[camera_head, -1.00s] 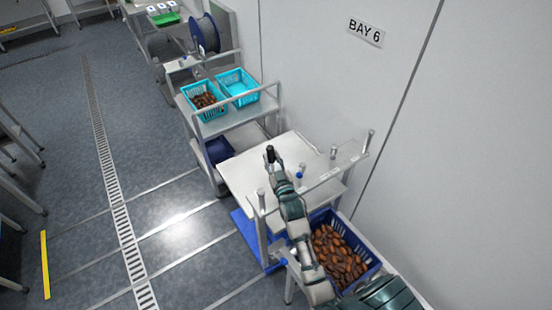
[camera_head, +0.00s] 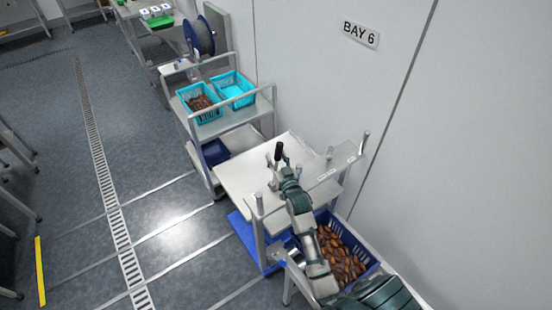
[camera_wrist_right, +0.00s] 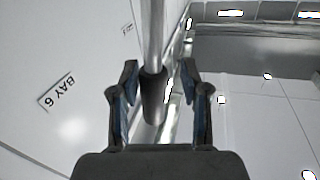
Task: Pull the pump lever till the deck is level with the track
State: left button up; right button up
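The pump lever's black grip (camera_head: 278,151) stands over the white deck (camera_head: 237,178) in the head view. In the right wrist view the lever is a bright metal rod (camera_wrist_right: 154,35) ending in a dark grip (camera_wrist_right: 153,96). My right gripper (camera_wrist_right: 158,88) is open, its fingers on either side of the grip with gaps visible. In the head view my right gripper (camera_head: 284,172) is at the lever, its fingers hard to make out. A grey labelled strip (camera_head: 337,166) lies along the deck's right side; whether it is the track, or level with the deck, I cannot tell. My left gripper is not in view.
A blue crate of dates (camera_head: 341,222) sits below my right arm. A cart (camera_head: 233,122) with two turquoise baskets (camera_head: 203,116) stands behind the deck. A white wall (camera_head: 400,190) marked BAY 6 (camera_head: 361,33) is at right.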

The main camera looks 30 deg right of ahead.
jog(key=shift+w, duration=0.25)
jog(key=s+a, duration=0.2)
jog(key=s, duration=0.9)
jog(key=shift+s+f, duration=0.15)
jog(key=shift+s, duration=0.2)
jog(key=shift+a, duration=0.1)
